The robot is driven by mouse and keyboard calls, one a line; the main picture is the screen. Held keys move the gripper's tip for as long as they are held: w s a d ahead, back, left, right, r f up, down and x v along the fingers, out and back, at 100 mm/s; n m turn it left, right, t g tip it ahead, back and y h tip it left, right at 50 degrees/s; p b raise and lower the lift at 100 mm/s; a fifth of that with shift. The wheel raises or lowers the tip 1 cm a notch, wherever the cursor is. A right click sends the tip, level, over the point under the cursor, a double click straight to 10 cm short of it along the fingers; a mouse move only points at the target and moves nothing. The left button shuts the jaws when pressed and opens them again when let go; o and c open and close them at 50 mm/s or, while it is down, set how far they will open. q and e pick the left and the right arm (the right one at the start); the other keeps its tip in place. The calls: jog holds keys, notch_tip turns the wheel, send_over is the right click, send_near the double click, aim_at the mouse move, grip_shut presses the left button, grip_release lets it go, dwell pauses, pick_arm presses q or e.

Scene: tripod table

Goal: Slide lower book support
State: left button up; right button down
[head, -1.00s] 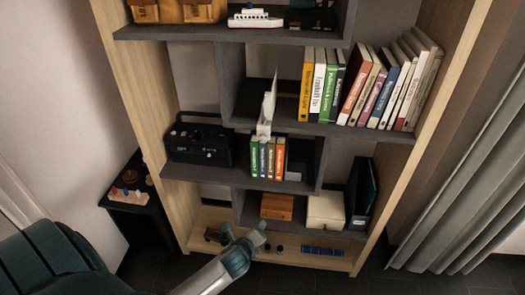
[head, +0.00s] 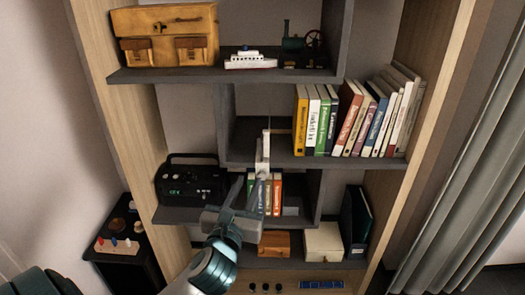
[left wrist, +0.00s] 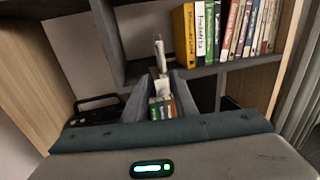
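A short row of small green, red and orange books (head: 277,196) stands on the lower middle shelf; it also shows in the left wrist view (left wrist: 162,107). A pale, narrow upright piece (head: 263,150) rises above these books, also seen in the left wrist view (left wrist: 160,58). A low dark grey piece (head: 291,211) lies just right of the orange book. I cannot tell which piece is the support. My left gripper (head: 262,190) is in front of the books and hides their left part. In the left wrist view its fingers (left wrist: 161,97) are apart with nothing visibly held. My right gripper is not in view.
Taller books (head: 353,120) lean on the shelf above, to the right. A black radio (head: 190,183) stands left of my left gripper. A brown box (head: 274,243), a cream box (head: 323,239) and a dark binder (head: 356,215) stand below. Shelf dividers border the small books.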

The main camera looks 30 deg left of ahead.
pick_arm(q)
jog(key=p, duration=0.3)
send_near(262, 151)
jog(key=x, duration=0.9)
jog(key=shift+r, duration=0.1)
jog(key=shift+x, duration=0.75)
grip_shut()
dwell(0.6)
